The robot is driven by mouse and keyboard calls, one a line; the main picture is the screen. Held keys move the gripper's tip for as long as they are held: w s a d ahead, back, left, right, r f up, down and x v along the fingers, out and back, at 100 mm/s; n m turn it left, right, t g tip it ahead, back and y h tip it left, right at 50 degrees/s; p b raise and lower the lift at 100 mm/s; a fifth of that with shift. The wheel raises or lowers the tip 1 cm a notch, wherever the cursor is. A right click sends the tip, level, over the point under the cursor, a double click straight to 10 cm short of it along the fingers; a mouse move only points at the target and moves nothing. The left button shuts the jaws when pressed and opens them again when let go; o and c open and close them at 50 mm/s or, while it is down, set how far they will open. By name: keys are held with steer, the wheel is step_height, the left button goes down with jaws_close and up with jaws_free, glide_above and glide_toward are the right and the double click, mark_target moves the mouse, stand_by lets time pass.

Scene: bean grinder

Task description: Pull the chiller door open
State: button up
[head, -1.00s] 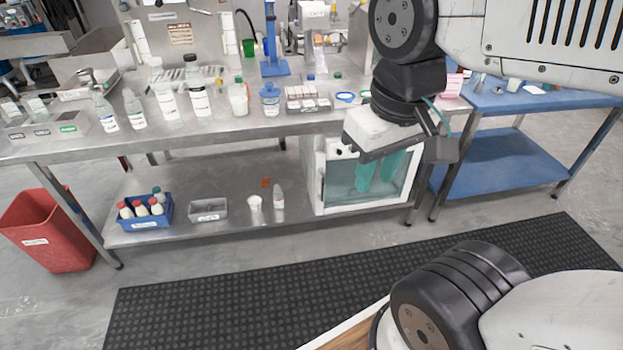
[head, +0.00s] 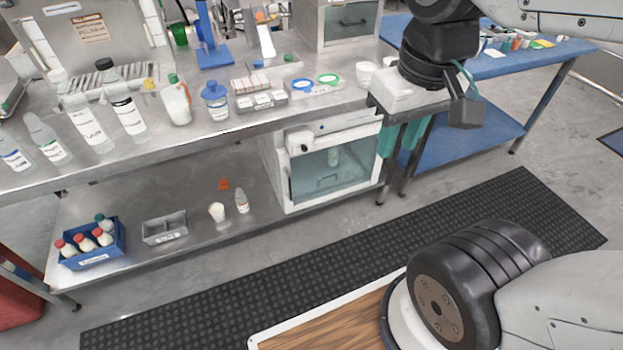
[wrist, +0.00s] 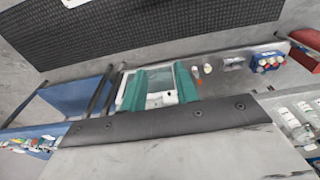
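The chiller (head: 298,192) is a white box on the lower shelf of the steel bench. Its glass door (head: 312,188) looks shut, with a bar handle (head: 327,181) low on the pane. A pale bottle shows behind the glass. My gripper (head: 401,146) has teal fingers and hangs to the right of the chiller in the head view. The fingers stand apart with nothing between them. In the wrist view my gripper (wrist: 160,85) shows a wide gap, and part of the chiller (wrist: 162,99) appears beyond it. The fingers do not appear to touch the door.
A blue crate of bottles (head: 93,262), a grey tray (head: 165,238), a white cup (head: 217,212) and a small bottle (head: 242,201) are left of the chiller. Bottles crowd the bench top. A blue table (head: 490,68) stands right. A black mat (head: 300,262) covers clear floor in front.

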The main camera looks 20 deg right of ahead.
steer(key=w+d+f, duration=0.1)
steer(key=w+f, duration=0.2)
steer(key=w, duration=0.5)
steer(key=n+t, duration=0.2)
steer(key=t, duration=0.5)
glide_above(290, 185)
steer(key=s+d, duration=0.4)
step_height(290, 185, down, 51)
step_height(290, 185, down, 8)
steer(key=s+a+t+y, duration=0.1)
steer(key=a+t+y, duration=0.1)
steer(key=t, duration=0.3)
steer(key=shift+w+a+r+t+y, duration=0.2)
steer(key=shift+w+a+r+t, duration=0.15)
steer(key=shift+w+t, duration=0.5)
steer(key=shift+w+a+r+t+y, duration=0.25)
steer(key=shift+w+t, duration=0.45)
steer(key=shift+w, duration=0.35)
steer(key=shift+w+a+r+t+y, duration=0.15)
steer(key=shift+w+a+r+t, duration=0.25)
steer(key=shift+w+t, duration=0.45)
steer(key=shift+w, duration=0.1)
